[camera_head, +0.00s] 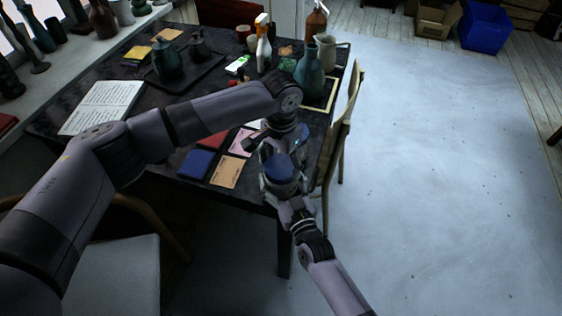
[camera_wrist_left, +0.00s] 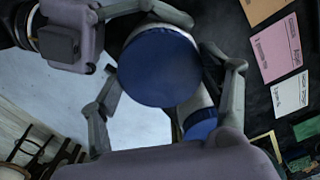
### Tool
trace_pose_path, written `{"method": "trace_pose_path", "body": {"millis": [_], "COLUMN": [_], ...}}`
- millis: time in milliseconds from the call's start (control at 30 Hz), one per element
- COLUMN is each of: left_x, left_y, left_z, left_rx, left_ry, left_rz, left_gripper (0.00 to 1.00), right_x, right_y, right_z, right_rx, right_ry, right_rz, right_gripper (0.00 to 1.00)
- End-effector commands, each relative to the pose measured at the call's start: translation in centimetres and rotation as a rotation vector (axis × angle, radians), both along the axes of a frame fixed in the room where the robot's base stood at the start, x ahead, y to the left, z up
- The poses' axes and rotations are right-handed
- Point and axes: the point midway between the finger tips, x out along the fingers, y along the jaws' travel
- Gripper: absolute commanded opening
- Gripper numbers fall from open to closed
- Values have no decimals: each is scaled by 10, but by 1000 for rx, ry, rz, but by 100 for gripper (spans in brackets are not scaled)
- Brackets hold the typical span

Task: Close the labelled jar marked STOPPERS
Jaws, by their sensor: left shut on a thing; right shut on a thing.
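A round blue lid (camera_head: 279,167) sits over a jar at the table's front right corner. In the left wrist view, the lid (camera_wrist_left: 160,66) faces the camera with part of the pale jar (camera_wrist_left: 172,30) behind its edge. I cannot tell whether the lid is seated or held just above. My left gripper (camera_head: 270,152) reaches down from above and is shut on the lid. My right gripper (camera_head: 284,186) comes from the front and is shut on the jar body. The jar's label is hidden.
A second blue-topped pale container (camera_wrist_left: 200,126) stands close behind the jar. Colour cards (camera_head: 228,171) lie left of it. A teal bottle (camera_head: 309,75) and spray bottle (camera_head: 263,48) stand farther back. A wooden chair (camera_head: 346,125) flanks the table's right edge.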

Motion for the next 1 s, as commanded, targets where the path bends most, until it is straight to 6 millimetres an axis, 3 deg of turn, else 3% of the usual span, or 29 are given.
{"method": "trace_pose_path", "body": {"millis": [133, 333, 367, 700, 1000], "left_x": [0, 0, 0, 0, 0], "left_y": [0, 0, 0, 0, 0], "left_z": [0, 0, 0, 0, 0], "left_rx": [0, 0, 0, 0, 0], "left_ry": [0, 0, 0, 0, 0], "left_rz": [0, -4, -4, -4, -4], "left_gripper": [37, 37, 72, 94, 94], "right_x": [0, 0, 0, 0, 0], "right_y": [0, 0, 0, 0, 0], "right_z": [-1, 0, 0, 0, 0], "right_rx": [1, 1, 1, 1, 1], "right_ry": [1, 1, 1, 1, 1], "right_rz": [0, 0, 0, 0, 0], "right_gripper": [0, 0, 0, 0, 0]}}
